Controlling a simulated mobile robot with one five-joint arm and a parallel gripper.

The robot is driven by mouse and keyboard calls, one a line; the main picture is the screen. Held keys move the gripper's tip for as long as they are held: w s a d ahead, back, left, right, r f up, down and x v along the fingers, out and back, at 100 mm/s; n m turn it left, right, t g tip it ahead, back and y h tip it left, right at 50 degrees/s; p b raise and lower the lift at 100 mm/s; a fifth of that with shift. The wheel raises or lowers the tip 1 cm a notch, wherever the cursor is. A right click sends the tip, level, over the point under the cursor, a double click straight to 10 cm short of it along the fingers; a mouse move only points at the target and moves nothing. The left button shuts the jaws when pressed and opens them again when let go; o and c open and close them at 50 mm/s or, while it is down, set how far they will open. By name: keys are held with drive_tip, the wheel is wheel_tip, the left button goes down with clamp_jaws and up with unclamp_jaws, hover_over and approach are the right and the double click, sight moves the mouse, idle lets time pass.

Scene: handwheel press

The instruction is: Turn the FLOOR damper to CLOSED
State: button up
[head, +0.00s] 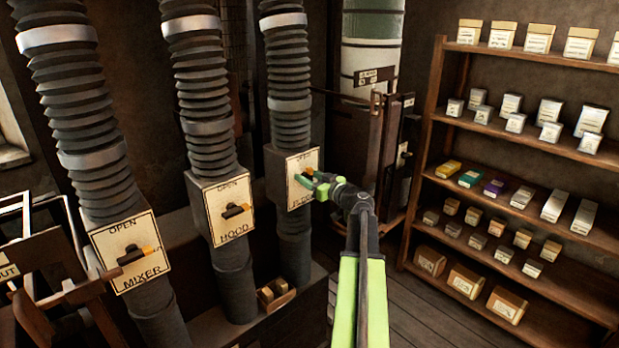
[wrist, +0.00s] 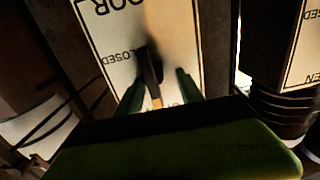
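The FLOOR damper is the cream plate (head: 301,163) on the rightmost ribbed duct, partly covered by my gripper (head: 310,182) in the head view. In the wrist view the plate (wrist: 95,15) appears upside down, with "OOR" at top, CLOSED at left and part of OPEN at the bottom. Its dark handle (wrist: 152,72) has a yellow tip (wrist: 156,102) pointing at the OPEN lettering. My gripper's green fingers (wrist: 158,88) stand on either side of the handle, with visible gaps between. Whether either finger touches it is unclear.
The HOOD damper (head: 230,208) and MIXER damper (head: 128,252) are to the left on neighbouring ducts. A dark metal cabinet (head: 352,150) stands just right of the FLOOR duct. A wooden shelf (head: 440,120) with boxes fills the right side. Some floor (head: 405,310) is clear.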

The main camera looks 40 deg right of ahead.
drive_tip(key=shift+s+d, duration=0.1)
drive_tip(key=shift+d, duration=0.2)
clamp_jaws()
drive_tip(key=shift+s+a+f, duration=0.1)
drive_tip(key=m, duration=0.2)
drive_tip(key=d+m, duration=0.1)
drive_tip(key=m, duration=0.6)
drive_tip(key=shift+d, duration=0.15)
drive_tip(key=shift+d+f+m+b, duration=0.1)
drive_tip(key=shift+f+m+b, duration=0.1)
drive_tip(key=shift+m, duration=1.3)
drive_tip(key=shift+d+f+m+b, duration=0.1)
drive_tip(key=shift+m+b, duration=0.15)
drive_tip(key=shift+m, duration=1.25)
drive_tip(key=shift+d+f+m+b, duration=0.1)
drive_tip(key=shift+m+b, duration=0.1)
drive_tip(key=shift+m, duration=1.3)
drive_tip(key=shift+a, duration=0.1)
